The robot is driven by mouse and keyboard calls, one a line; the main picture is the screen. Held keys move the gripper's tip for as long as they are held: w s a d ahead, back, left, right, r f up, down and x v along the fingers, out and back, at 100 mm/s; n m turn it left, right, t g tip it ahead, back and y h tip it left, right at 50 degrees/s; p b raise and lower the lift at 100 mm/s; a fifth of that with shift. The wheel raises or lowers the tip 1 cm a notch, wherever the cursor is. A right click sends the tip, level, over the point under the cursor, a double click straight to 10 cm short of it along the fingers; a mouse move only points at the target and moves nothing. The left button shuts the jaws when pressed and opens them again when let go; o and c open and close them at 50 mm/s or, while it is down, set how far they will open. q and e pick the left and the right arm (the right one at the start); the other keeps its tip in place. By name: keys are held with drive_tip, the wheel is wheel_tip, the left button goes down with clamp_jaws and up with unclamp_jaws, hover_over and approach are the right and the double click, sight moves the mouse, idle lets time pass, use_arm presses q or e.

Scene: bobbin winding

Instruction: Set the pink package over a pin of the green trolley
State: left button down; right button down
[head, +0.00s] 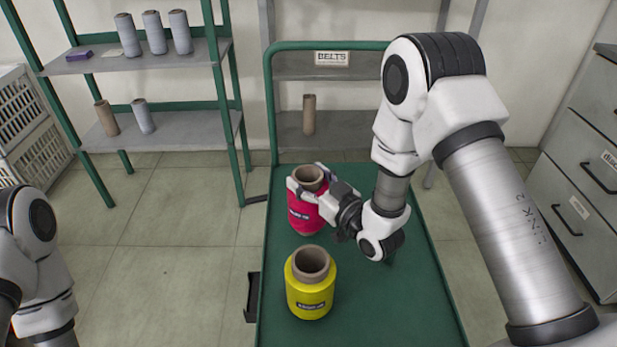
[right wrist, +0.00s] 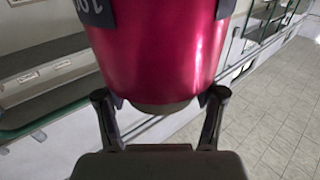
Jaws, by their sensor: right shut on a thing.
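The pink package (head: 302,217) is a magenta spool with a brown tube core and a dark label. It is upright over the far part of the green trolley (head: 390,300). My right gripper (head: 307,184) is shut on it near its top, coming from the right. In the right wrist view the pink package (right wrist: 160,50) fills the space between the two fingers (right wrist: 160,100). I cannot tell whether its base touches the deck. No bare pin shows; any pin under the package is hidden. My left gripper is out of view.
A yellow package (head: 310,290) stands upright on the trolley, nearer than the pink one. The trolley's green handle frame (head: 330,46) rises behind. Shelves with several spools (head: 155,32) stand at the back left, grey drawers (head: 590,170) at right. The deck's near right is clear.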

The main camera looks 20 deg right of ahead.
drive_tip(key=shift+f+b, duration=0.75)
drive_tip(key=shift+f, duration=0.35)
drive_tip(key=shift+c, duration=0.2)
unclamp_jaws()
drive_tip(key=v, duration=1.2)
